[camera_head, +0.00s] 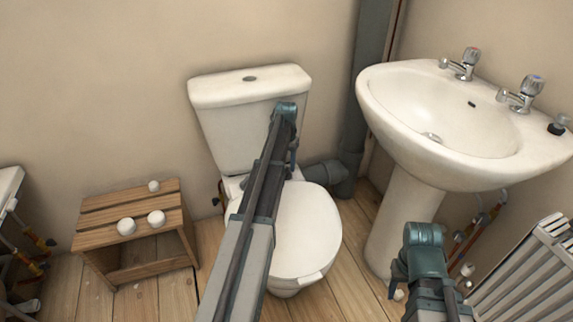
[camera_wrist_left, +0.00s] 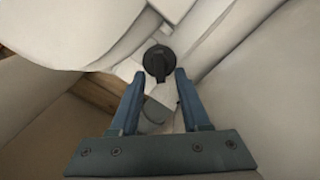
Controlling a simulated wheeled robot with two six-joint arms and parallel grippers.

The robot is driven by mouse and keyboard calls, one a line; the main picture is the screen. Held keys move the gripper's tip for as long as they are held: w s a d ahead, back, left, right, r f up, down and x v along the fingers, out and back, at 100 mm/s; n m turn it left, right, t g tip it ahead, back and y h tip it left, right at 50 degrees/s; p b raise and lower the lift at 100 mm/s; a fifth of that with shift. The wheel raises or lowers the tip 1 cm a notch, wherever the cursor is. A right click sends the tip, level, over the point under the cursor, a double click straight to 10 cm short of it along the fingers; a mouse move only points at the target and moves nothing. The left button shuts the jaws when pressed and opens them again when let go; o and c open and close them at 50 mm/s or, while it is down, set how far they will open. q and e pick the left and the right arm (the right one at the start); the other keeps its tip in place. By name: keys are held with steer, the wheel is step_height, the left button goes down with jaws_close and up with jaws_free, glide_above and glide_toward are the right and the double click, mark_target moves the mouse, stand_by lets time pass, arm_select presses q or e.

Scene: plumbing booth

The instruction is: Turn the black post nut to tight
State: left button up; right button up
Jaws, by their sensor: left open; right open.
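The black post nut (camera_wrist_left: 158,64) shows in the left wrist view, a round dark head with a narrow lever or wing pointing down the picture. It sits among white ceramic surfaces of the toilet. My left gripper (camera_wrist_left: 158,74) is open, its blue fingertips on either side of the nut's lower part in the picture; I see no clear contact. In the head view my left arm reaches over the toilet (camera_head: 312,230) to the right side of its cistern, and the left gripper is mostly hidden there. My right gripper (camera_head: 397,284) hangs low in front of the basin pedestal, its fingers barely visible.
A white basin (camera_head: 440,150) with two taps stands at the right, above its pedestal (camera_head: 400,220). A grey waste pipe (camera_head: 362,110) runs behind the toilet. A wooden stool (camera_head: 100,240) with several white round items is at the left. A radiator (camera_head: 525,275) is at lower right.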

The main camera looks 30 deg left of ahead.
mark_target(286, 169)
arm_select(q)
step_height(286, 169, up, 12)
steer(key=p, duration=1.1)
steer(key=shift+r+p, duration=0.25)
steer(key=shift+p, duration=0.1)
steer(key=s+d+m, duration=0.1)
steer(key=s+d, duration=0.4)
steer(key=d, duration=0.6)
steer(key=s+d+m, duration=0.1)
steer(key=s+d, duration=0.4)
steer(key=d, duration=0.6)
steer(key=s+d+m+y, duration=0.1)
steer(key=s+d+m, duration=0.2)
steer(key=s+d, duration=1.35)
step_height(286, 169, up, 28)
steer(key=s+a+p, duration=0.1)
steer(key=p, duration=2.6)
steer(key=shift+s+p, duration=0.35)
steer(key=shift+p, duration=0.05)
